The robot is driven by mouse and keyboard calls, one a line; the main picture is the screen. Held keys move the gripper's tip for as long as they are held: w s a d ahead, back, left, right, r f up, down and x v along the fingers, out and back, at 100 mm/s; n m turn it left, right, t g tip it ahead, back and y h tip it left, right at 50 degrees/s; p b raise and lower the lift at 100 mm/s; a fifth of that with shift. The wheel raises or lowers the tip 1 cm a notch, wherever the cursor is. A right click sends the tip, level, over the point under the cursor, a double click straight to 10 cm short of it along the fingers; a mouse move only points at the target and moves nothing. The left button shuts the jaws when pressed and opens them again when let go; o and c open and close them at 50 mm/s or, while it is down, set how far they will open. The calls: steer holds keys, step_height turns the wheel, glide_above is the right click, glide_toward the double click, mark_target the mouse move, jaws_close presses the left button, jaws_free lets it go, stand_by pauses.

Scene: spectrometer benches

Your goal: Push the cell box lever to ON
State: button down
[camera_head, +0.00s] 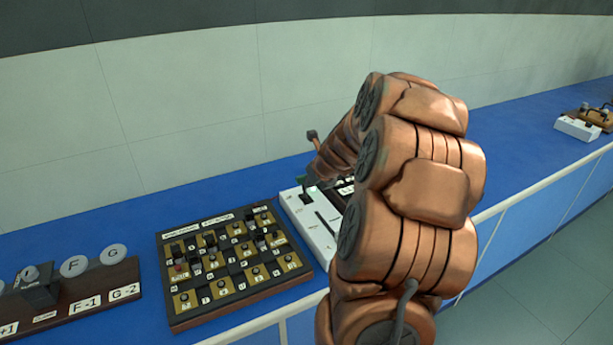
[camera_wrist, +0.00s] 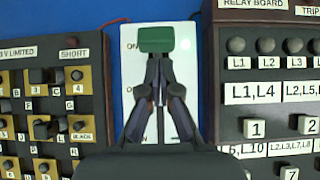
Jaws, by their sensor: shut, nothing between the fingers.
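The cell box is a white box (camera_head: 308,222) on the blue bench, partly behind my arm. It also shows in the wrist view (camera_wrist: 184,58). Its lever has a green handle (camera_wrist: 156,39), which lies level with the ON label near the box's far end. My gripper (camera_wrist: 157,64) is shut and empty over the box, with its fingertips right at the near side of the green handle. I cannot tell whether they touch it. In the head view my gripper (camera_head: 309,182) is low at the far end of the box. My fingers hide part of the lever slot.
A dark board with brass plates and knobs (camera_head: 235,262) stands close on the left of the box. The relay board (camera_wrist: 265,92) stands close on its right. A wooden base with discs (camera_head: 85,290) is farther left.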

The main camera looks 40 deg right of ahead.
mark_target(303, 175)
steer(key=shift+w+d+r+p, duration=0.2)
steer(key=shift+w+r+p, duration=0.3)
steer(key=shift+p, duration=0.85)
steer(key=shift+w+d+f+p, duration=0.2)
steer(key=shift+w+p, duration=0.5)
steer(key=shift+p, duration=0.3)
steer(key=shift+s+r+p, duration=0.1)
steer(key=shift+r+p, duration=0.55)
steer(key=shift+p, duration=0.1)
step_height(303, 175, up, 8)
steer(key=s+a+p, duration=0.1)
steer(key=s+p, duration=0.2)
steer(key=p, duration=0.2)
